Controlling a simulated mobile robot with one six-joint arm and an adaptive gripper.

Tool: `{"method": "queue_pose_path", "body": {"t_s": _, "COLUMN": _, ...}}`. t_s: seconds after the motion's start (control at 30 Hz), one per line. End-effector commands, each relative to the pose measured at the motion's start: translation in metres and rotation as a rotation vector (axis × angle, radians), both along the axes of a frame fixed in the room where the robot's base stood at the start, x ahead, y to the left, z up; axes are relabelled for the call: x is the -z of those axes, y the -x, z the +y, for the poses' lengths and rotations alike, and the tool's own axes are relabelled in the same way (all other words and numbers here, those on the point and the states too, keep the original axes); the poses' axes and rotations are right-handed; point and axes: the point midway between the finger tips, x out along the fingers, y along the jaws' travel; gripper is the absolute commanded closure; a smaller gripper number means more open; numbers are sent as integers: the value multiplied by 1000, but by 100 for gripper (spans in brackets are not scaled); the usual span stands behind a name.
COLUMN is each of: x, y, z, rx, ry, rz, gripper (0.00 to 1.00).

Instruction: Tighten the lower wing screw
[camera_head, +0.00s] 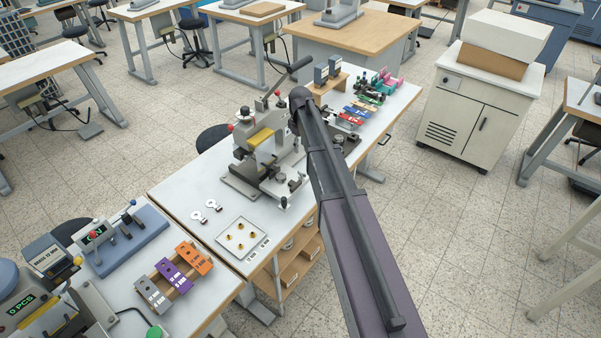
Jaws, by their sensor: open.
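A grey foil stamping press (250,170) stands on the white worktable, just left of my arm. It has a yellow band, a red knob and a black lever slanting up to the right. Small metal knobs show low on its front right side. The lower wing screw cannot be picked out at this size. My arm crosses the picture from the bottom right up to a dark joint beside the press. My gripper is not visible; the arm hides part of the press's right side and whatever lies behind it.
Coloured blocks (359,112) and small fixtures stand behind. A counter device (42,318) and a coloured block rack (144,292) occupy the near-left table. A white cabinet (464,122) stands right.

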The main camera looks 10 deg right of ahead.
Motion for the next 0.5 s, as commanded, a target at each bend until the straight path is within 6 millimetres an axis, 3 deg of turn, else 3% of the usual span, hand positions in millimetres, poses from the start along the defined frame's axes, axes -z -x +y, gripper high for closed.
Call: {"method": "queue_pose_path", "body": {"t_s": 0.5, "x": 40, "y": 0, "z": 0, "rx": 0, "ry": 0, "rz": 0, "gripper": 44}}
